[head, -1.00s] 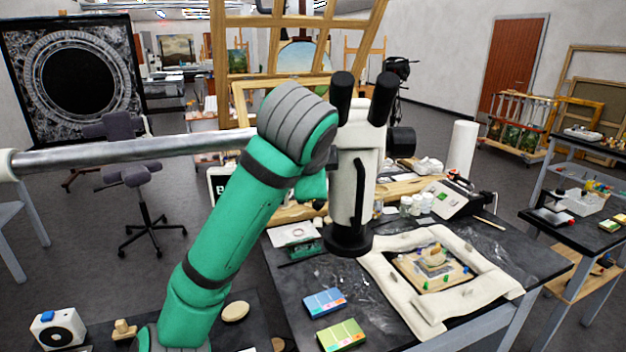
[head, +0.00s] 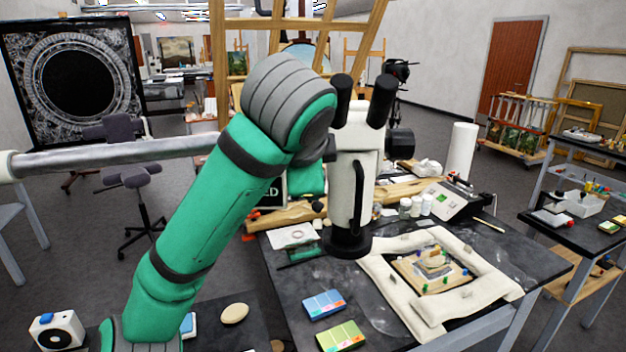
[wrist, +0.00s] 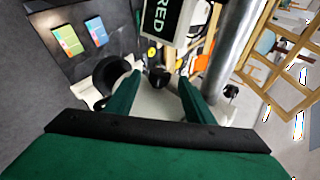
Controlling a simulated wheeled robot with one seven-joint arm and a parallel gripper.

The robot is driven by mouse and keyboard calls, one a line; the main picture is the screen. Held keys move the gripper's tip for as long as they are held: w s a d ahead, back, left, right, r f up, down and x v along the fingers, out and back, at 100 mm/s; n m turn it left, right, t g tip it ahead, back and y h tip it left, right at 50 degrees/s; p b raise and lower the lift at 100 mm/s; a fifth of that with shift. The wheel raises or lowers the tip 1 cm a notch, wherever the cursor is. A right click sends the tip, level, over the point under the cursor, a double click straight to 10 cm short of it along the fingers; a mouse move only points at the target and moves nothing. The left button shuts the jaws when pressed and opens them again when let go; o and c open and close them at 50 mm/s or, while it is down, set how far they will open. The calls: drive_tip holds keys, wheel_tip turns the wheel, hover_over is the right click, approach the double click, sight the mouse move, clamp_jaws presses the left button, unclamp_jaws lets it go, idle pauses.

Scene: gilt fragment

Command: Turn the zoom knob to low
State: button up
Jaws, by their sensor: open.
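The white microscope (head: 352,180) with black eyepieces stands upright on its black base (head: 347,244) on the dark table. A small black knob (head: 318,206) sticks out at its left side. In the wrist view, a round black knob (wrist: 158,76) lies between the tips of my two green fingers, in front of the white body (wrist: 157,104). My gripper (wrist: 158,92) is open, with a finger on either side of the knob; I cannot tell whether either touches it. In the head view my arm hides most of the gripper. I cannot read the knob's setting.
A dark sign reading "RED" (wrist: 166,22) stands close beyond the fingers. A white padded frame (head: 390,300) surrounds the gilt fragment (head: 432,268) right of the microscope. Blue (head: 324,303) and green (head: 341,336) boxes lie at the table's front. Jars (head: 415,207) stand behind.

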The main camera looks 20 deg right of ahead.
drive_tip(key=v, duration=0.5)
drive_tip(key=shift+s+r, duration=0.2)
drive_tip(key=shift+r, duration=0.05)
